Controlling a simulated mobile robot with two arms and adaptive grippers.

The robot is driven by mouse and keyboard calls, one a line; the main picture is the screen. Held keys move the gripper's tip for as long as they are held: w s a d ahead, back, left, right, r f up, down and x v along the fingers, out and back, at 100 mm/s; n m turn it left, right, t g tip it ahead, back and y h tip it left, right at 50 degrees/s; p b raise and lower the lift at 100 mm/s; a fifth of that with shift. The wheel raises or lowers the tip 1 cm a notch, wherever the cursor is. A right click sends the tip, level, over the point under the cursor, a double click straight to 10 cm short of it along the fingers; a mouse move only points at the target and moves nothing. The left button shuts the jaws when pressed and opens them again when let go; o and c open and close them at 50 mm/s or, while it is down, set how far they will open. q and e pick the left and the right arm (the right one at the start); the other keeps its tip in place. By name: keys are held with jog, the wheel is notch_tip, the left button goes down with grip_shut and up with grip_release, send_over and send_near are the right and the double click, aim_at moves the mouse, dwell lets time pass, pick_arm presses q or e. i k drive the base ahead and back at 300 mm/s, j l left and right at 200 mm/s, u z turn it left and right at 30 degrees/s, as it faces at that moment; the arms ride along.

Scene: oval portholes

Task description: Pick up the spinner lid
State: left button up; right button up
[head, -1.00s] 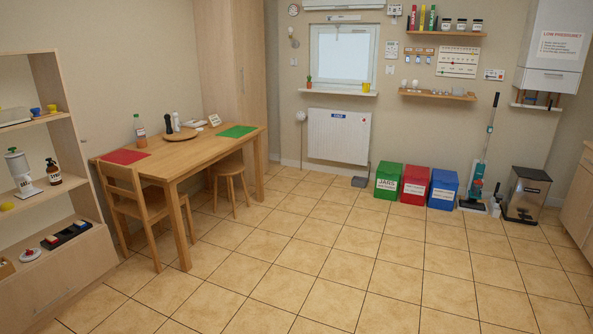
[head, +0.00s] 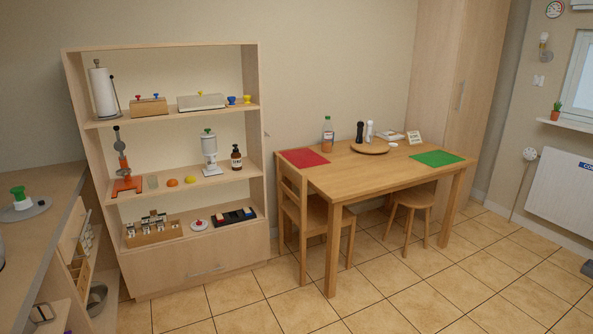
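A round grey lid with a green knob (head: 20,203), which looks like the spinner lid, lies on the counter (head: 62,207) at the far left of the head view. It lies close to the left picture edge. Neither of my grippers is in view.
An open shelf unit (head: 261,130) with kitchen items stands left of centre. A wooden table (head: 345,172) with a red mat (head: 304,157) and a green mat (head: 437,158) stands right of it, with a chair (head: 291,205) and a stool (head: 412,197). The tiled floor in front is clear.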

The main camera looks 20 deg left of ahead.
aim_at(27, 209)
jog(key=i+j+u, duration=0.25)
jog(key=u, duration=0.15)
jog(key=i+j+u, duration=0.1)
jog(key=i+u, duration=1.05)
jog(key=u, duration=0.15)
jog(key=i+l+u, duration=0.4)
jog(key=k+j, duration=0.1)
